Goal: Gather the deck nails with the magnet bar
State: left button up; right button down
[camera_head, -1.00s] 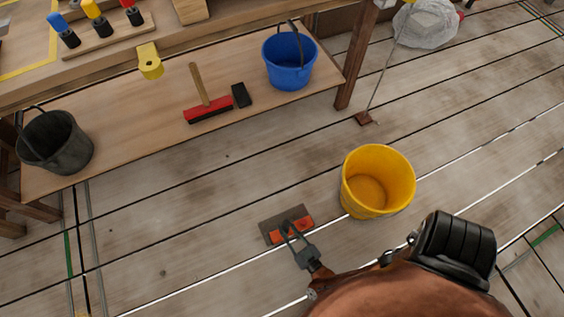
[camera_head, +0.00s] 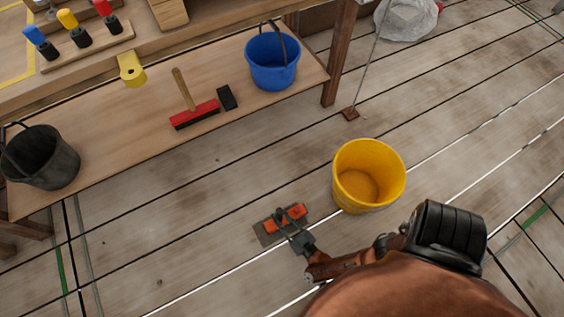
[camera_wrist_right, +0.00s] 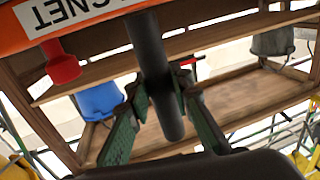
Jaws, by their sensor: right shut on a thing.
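The magnet bar (camera_head: 287,218) is an orange-red block with a dark handle, low over the deck at centre. A grey-brown plate (camera_head: 264,233) shows under or beside it; I cannot tell whether it belongs to the bar. In the wrist view the orange bar (camera_wrist_right: 95,14) fills the top left, with a white "MAGNET" label. My right gripper (camera_head: 288,232) is shut on the handle; its two green-black fingers (camera_wrist_right: 160,88) flank the dark shaft in the wrist view. I cannot make out nails clearly; a dark speck (camera_head: 218,160) lies on the deck. My left gripper is out of view.
A yellow bucket (camera_head: 368,176) stands open on the deck right of the bar. The low shelf (camera_head: 120,140) holds a black bucket (camera_head: 40,157), a red-headed brush (camera_head: 194,115) and a blue bucket (camera_head: 272,58). Deck left of the bar is mostly clear.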

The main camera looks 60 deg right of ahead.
pick_arm(q)
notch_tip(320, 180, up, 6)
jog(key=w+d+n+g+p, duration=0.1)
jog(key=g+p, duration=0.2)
jog(key=p, duration=0.2)
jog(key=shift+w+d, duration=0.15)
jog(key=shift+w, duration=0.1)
pick_arm(e)
jog(key=w+d+r, duration=0.2)
jog(key=w+r, duration=0.2)
jog(key=r, duration=0.2)
jog(key=shift+d, duration=0.2)
dwell(0.4)
